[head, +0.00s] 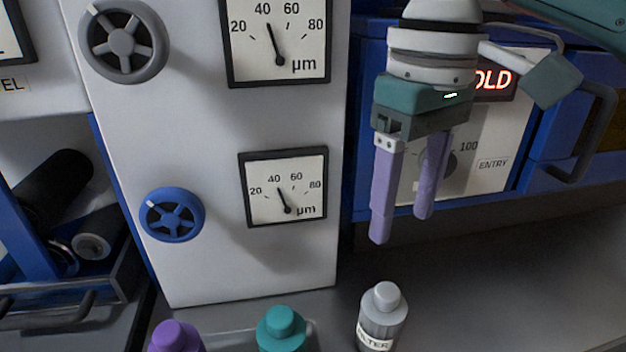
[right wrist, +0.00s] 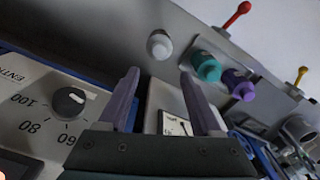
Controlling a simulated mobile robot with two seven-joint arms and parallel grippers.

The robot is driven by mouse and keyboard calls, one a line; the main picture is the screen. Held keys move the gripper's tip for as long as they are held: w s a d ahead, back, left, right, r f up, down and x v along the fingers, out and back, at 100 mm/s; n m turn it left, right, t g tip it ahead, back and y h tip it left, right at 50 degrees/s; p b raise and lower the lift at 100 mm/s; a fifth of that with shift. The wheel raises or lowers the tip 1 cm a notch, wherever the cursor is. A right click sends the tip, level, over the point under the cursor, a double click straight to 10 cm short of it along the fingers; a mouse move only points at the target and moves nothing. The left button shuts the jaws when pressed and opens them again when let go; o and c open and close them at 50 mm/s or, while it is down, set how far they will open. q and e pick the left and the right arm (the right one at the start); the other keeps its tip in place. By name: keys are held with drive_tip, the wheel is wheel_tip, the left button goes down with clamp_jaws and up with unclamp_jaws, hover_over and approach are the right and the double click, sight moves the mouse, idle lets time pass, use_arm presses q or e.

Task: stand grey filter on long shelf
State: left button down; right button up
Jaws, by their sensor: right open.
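The grey filter (head: 382,318) is a bottle with a lighter cap and a white label, standing upright on a grey surface (head: 490,285) at the bottom of the head view. It also shows in the right wrist view (right wrist: 159,45), beyond and between my fingertips. My right gripper (head: 402,228) is open and empty, pointing down in front of the panels, above and apart from the grey filter. Its two purple fingers also show in the right wrist view (right wrist: 158,76). I cannot tell for sure which surface is the long shelf. My left gripper is not in view.
A teal bottle (head: 281,330) and a purple bottle (head: 176,338) stand left of the grey filter. A white panel with gauges (head: 285,186) and a blue handwheel (head: 172,214) rises behind them. A blue cabinet with a handle (head: 590,135) is at right. The grey surface at lower right is clear.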

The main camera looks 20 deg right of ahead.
drive_tip(key=s+a+f+n+t+y, duration=0.2)
drive_tip(key=s+a+f+n+y, duration=0.1)
drive_tip(key=s+a+f, duration=0.6)
drive_tip(key=s+d+m+t+h, duration=0.1)
drive_tip(key=s+d+m+h, duration=0.1)
drive_tip(key=s+d, duration=0.4)
drive_tip(key=shift+s+f+m+t+h, duration=0.15)
drive_tip(key=shift+s+m+t+h, duration=0.2)
drive_tip(key=shift+s, duration=0.25)
